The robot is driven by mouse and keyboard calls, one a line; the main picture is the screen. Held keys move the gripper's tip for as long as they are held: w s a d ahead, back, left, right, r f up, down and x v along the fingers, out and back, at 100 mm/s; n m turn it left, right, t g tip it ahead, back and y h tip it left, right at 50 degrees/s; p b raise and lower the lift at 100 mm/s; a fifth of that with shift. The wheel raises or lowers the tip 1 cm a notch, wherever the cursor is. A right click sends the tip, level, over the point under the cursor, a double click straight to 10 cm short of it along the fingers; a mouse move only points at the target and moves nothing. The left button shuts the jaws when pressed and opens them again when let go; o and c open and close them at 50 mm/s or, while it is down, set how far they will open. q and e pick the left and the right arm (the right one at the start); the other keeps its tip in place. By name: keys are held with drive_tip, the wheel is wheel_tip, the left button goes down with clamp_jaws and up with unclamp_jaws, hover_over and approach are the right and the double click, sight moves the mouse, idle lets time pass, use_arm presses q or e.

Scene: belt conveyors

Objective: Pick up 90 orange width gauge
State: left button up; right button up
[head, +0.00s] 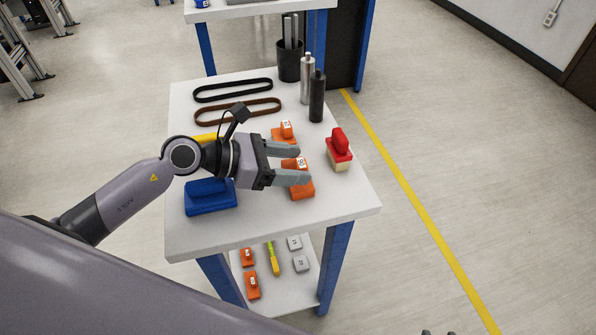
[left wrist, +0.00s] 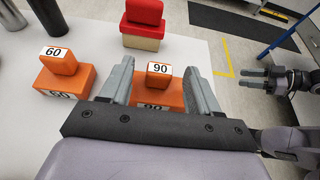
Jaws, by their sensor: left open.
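The 90 orange width gauge (head: 303,192) stands on the white table, a block with a smaller knob on top. The left wrist view shows its knob (left wrist: 158,82) with the label "90". My left gripper (head: 303,164) is open, with one finger on each side of the knob and gaps visible. The gripper partly hides the gauge's lower block. My right gripper (left wrist: 253,79) shows at the right of the left wrist view, fingers apart, away from the table.
A red-and-cream block (head: 340,150) stands right of the gauges, a blue block (head: 210,197) to the left. A dark cylinder (head: 317,97), a silver cylinder (head: 307,78), a black cup (head: 289,62) and two belts (head: 238,111) are farther back. More gauges lie on the lower shelf (head: 285,296).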

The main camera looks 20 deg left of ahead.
use_arm(q)
drive_tip(key=shift+x, duration=0.85)
drive_tip(key=shift+r, duration=0.1)
drive_tip(key=c, duration=1.1)
